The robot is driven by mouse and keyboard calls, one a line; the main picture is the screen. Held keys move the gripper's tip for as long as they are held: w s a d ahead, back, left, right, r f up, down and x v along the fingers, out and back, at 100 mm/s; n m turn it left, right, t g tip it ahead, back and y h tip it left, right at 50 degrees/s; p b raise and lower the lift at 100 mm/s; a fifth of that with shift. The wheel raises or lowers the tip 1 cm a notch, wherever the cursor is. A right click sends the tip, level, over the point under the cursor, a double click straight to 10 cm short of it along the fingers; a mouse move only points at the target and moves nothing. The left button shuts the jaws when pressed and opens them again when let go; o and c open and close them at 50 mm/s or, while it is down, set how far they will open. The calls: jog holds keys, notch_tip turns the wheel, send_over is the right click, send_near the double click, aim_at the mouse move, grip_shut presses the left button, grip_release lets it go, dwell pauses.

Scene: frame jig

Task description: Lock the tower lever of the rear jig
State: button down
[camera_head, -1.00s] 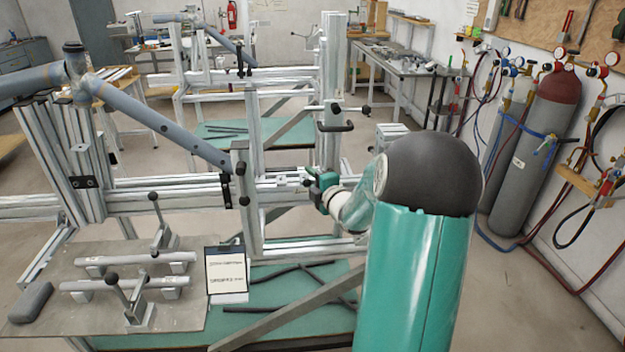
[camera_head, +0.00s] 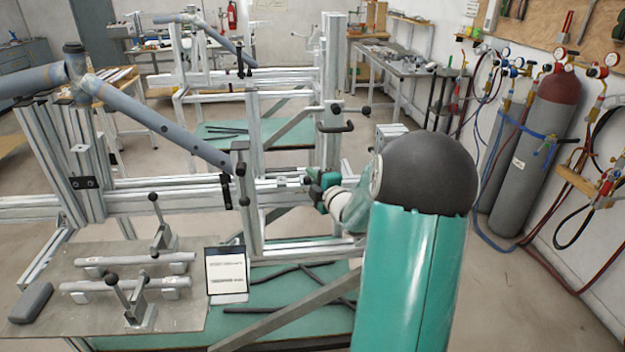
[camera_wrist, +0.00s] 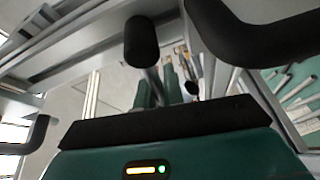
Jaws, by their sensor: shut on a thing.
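The tower (camera_head: 331,150) of the jig carries a dark horizontal handle (camera_head: 336,128) and a small black knob on a rod (camera_head: 366,109). My gripper (camera_head: 316,182) is at the foot of this tower, beside the aluminium rail; its fingertips are small and partly hidden there. In the wrist view, a black lever knob (camera_wrist: 140,42) on a metal stem stands just in front of my gripper (camera_wrist: 158,92). The jaws are shut on the lever, though the contact itself is hard to see. A curved black handle (camera_wrist: 262,38) crosses the upper right.
A near jig post (camera_head: 240,190) and blue-grey frame tube (camera_head: 165,130) stand left of my arm. A plate with clamps (camera_head: 100,300) lies at the lower left. Gas cylinders (camera_head: 530,150) and hoses stand at the right. Open floor (camera_head: 520,290) lies at the lower right.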

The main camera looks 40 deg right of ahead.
jog(key=shift+s+d+r+m+t+h, duration=0.2)
jog(key=shift+r+m+t, duration=0.3)
jog(key=shift+m, duration=0.8)
jog(key=shift+s+d+r+m+t+h, duration=0.1)
jog(key=shift+d+r+m+t+h, duration=0.2)
jog(key=shift+r+m, duration=0.7)
jog(key=shift+s+d+r+m+t+h, duration=0.1)
jog(key=shift+d+r+m+t+h, duration=0.2)
jog(key=shift+m, duration=1.3)
jog(key=shift+a, duration=0.15)
jog(key=c, duration=1.5)
grip_release()
jog(key=shift+s, duration=0.1)
jog(key=shift+f, duration=0.15)
